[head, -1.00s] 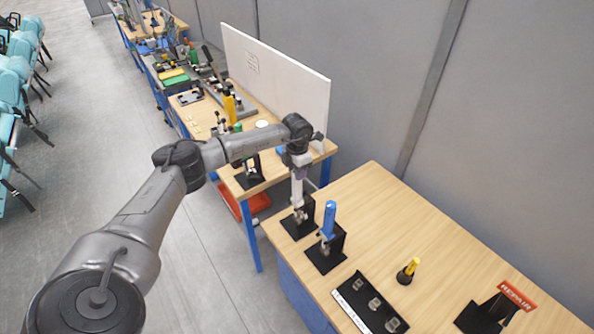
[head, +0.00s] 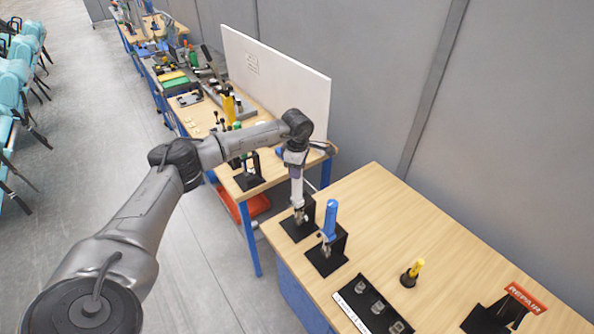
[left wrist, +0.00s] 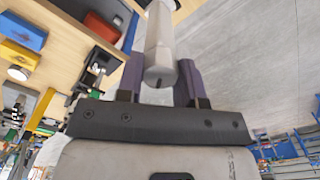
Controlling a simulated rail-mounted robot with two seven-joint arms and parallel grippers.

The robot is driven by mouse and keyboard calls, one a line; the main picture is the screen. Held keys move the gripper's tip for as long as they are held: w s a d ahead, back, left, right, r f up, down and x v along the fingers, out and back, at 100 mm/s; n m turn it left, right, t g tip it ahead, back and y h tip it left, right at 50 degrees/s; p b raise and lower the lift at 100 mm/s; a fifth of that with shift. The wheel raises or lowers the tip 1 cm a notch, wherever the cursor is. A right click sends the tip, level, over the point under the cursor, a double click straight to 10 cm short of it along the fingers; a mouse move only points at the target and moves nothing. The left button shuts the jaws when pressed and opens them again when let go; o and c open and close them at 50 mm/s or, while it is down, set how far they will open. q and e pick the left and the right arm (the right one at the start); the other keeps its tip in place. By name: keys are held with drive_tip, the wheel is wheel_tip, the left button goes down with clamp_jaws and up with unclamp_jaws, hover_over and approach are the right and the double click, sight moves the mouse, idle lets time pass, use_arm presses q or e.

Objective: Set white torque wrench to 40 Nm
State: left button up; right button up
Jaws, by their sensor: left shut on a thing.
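The white torque wrench (head: 297,190) stands upright in a black stand (head: 288,231) at the far left corner of the near table. My left gripper (head: 296,165) is shut on its upper part from above. In the left wrist view, the wrench's pale round handle (left wrist: 159,45) lies between the two purple fingers of the left gripper (left wrist: 160,75). Any scale on the wrench is too small or hidden to read. A blue-handled wrench (head: 330,219) stands in its own black stand just to the right. My right gripper is not in view.
A black tray (head: 348,295) with several sockets lies at the front edge. A yellow-and-black tool (head: 412,272) stands behind it. A red REPAIR sign (head: 525,297) is at the right. A cluttered second bench with a white panel (head: 280,85) stands behind the arm. The table's far middle is clear.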

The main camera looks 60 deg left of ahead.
use_arm(q)
drive_tip(key=m+b, duration=0.1)
drive_tip(key=m, duration=0.3)
drive_tip(key=shift+m, duration=0.6)
drive_tip(key=o, duration=0.9)
drive_tip(key=shift+r+b, duration=0.7)
drive_tip(key=shift+r, duration=6.25)
